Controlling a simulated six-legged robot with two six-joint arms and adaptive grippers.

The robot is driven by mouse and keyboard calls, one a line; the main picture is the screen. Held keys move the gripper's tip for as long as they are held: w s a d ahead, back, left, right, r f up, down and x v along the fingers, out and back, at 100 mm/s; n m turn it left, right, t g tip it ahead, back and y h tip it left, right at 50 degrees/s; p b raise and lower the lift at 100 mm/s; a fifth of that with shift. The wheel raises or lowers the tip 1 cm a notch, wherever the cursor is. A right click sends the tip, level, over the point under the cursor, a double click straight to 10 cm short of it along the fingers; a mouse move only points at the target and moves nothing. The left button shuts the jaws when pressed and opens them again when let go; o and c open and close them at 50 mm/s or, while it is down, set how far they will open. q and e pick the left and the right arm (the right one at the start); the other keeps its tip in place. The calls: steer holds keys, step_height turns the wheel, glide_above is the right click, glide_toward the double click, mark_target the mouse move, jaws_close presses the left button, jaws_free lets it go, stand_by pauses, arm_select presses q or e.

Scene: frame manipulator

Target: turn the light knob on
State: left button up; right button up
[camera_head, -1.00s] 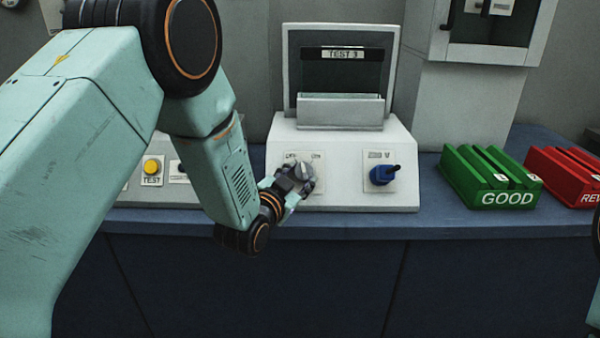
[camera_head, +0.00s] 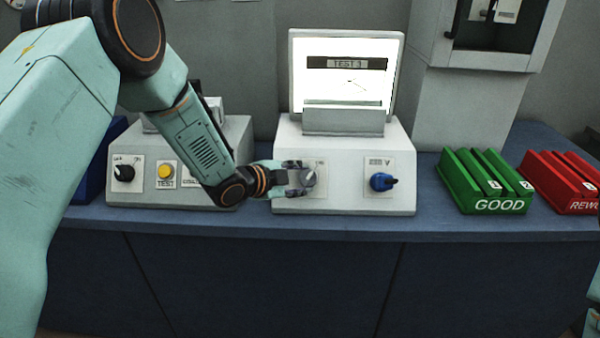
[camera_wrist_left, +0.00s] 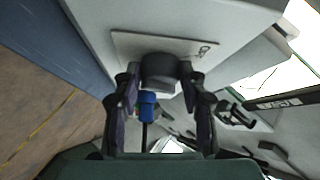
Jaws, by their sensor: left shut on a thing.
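The light knob (camera_head: 311,177) is a grey knob on a white plate at the left of the sloped front of the white test unit (camera_head: 345,203). My left gripper (camera_head: 303,178) is at the knob, coming from the left. In the left wrist view the dark knob (camera_wrist_left: 159,69) sits between the two fingertips of my left gripper (camera_wrist_left: 160,82), which is shut on it. The screen panel (camera_head: 343,80) above the unit, labelled TEST 3, is lit bright white. Most of the plate's lettering is hidden by the gripper.
A blue knob (camera_head: 382,182) is on the same unit, to the right. A second unit with a black knob (camera_head: 124,173) and yellow button (camera_head: 165,171) stands left. A green GOOD tray (camera_head: 487,207) and a red tray (camera_head: 560,205) are at the right on the blue bench (camera_head: 430,229).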

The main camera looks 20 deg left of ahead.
arm_select(q)
steer(key=shift+r+m, duration=0.15)
steer(key=shift+m, duration=0.25)
steer(key=o, duration=1.1)
steer(key=shift+d, duration=0.1)
steer(key=shift+o, duration=0.2)
steer(key=v, duration=1.2)
